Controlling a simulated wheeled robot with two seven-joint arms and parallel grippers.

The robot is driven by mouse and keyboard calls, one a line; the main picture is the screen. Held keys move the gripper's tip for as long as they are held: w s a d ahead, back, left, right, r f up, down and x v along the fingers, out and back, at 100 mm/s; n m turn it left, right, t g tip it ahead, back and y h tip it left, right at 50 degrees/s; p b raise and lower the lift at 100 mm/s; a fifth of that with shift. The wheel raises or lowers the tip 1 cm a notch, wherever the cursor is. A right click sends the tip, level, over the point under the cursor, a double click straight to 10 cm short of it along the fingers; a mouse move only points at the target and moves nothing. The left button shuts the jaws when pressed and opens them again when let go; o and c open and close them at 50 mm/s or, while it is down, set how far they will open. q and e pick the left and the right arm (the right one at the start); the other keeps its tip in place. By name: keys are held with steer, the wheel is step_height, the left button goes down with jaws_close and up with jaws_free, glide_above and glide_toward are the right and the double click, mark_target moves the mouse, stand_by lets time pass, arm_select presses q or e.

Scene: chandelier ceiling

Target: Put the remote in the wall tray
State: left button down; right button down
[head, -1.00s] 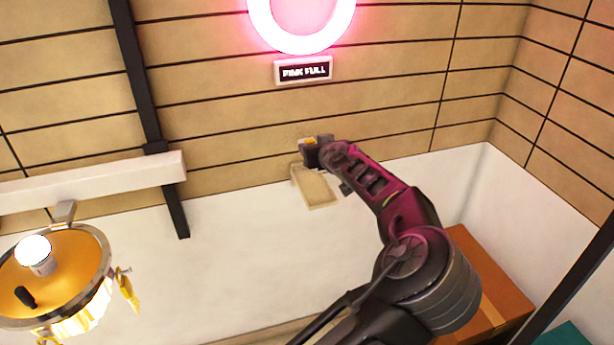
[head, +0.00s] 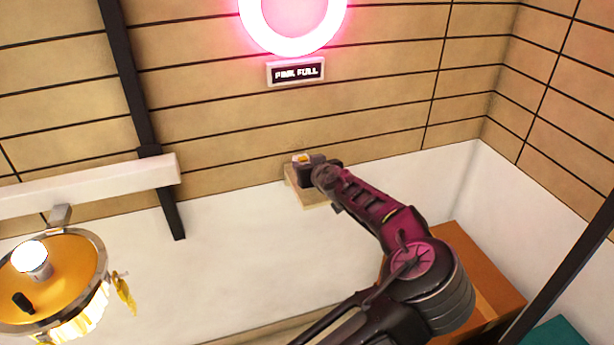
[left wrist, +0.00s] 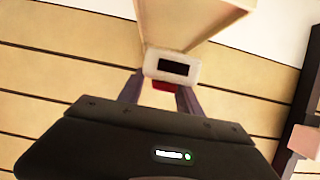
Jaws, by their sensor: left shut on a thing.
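The wall tray (head: 309,199) is a small beige holder on the wall below the pink ring lamp. My left gripper (head: 305,164) is at the tray's upper part in the head view and covers much of it. In the left wrist view, my left gripper (left wrist: 160,90) is shut on the remote (left wrist: 155,65), a white piece with a dark rectangle on its end. The tray (left wrist: 192,18) shows just beyond the remote there. I cannot tell whether the remote touches the tray. My right gripper is not in view.
A sign (head: 296,72) hangs below the glowing ring lamp (head: 294,46). A white rail (head: 90,185) and a dark post (head: 135,90) are at the left, with a round orange lamp (head: 65,275) below. An orange-brown box (head: 480,270) stands at lower right.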

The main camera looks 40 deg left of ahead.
arm_select(q)
step_height(320, 180, down, 3)
steer(key=shift+f+p, duration=0.15)
steer(key=shift+p, duration=0.4)
steer(key=shift+f, duration=0.4)
steer(key=shift+f, duration=0.15)
steer(key=c, duration=0.8)
jaws_free()
